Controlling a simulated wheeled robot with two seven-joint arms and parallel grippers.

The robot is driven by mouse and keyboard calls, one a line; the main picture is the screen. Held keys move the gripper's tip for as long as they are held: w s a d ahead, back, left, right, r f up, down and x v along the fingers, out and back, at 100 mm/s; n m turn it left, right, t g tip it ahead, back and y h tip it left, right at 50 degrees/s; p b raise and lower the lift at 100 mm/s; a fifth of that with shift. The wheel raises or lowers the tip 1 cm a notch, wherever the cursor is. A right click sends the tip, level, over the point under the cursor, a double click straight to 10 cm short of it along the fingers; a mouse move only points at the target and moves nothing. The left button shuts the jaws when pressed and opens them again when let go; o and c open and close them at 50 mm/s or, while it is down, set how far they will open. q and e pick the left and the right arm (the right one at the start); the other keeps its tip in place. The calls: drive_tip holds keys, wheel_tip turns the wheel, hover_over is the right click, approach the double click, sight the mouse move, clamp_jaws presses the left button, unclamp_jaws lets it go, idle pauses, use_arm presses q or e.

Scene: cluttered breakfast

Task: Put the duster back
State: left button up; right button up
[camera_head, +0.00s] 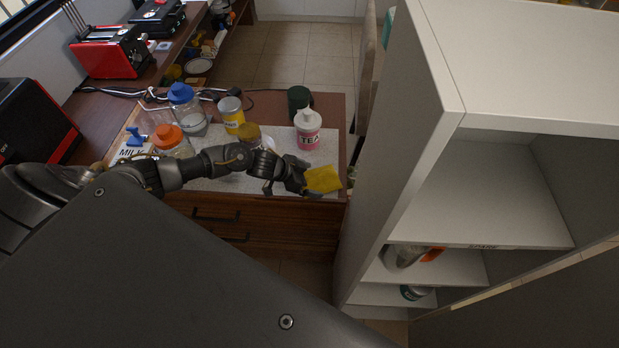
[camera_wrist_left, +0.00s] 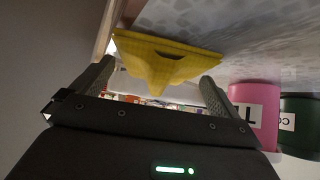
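The duster is a folded yellow cloth (camera_head: 323,180) at the right front corner of the counter. My left gripper (camera_head: 303,185) is just left of it in the head view. In the left wrist view the yellow cloth (camera_wrist_left: 165,60) lies ahead of my left gripper (camera_wrist_left: 157,72), whose two fingers are wide apart. A bunched fold of the cloth points back toward the space between the fingertips. I cannot tell whether a finger touches it. The cloth's far underside is hidden. My right gripper is not in view.
A pink TEA canister (camera_head: 308,130) and a dark green canister (camera_head: 299,100) stand close behind the cloth. A white shelf unit (camera_head: 425,130) stands to the right, with bottles low down and an empty upper compartment.

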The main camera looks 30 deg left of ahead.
use_arm(q)
drive_tip(key=shift+r, duration=0.1)
drive_tip(key=v, duration=1.2)
drive_tip(key=shift+b, duration=0.35)
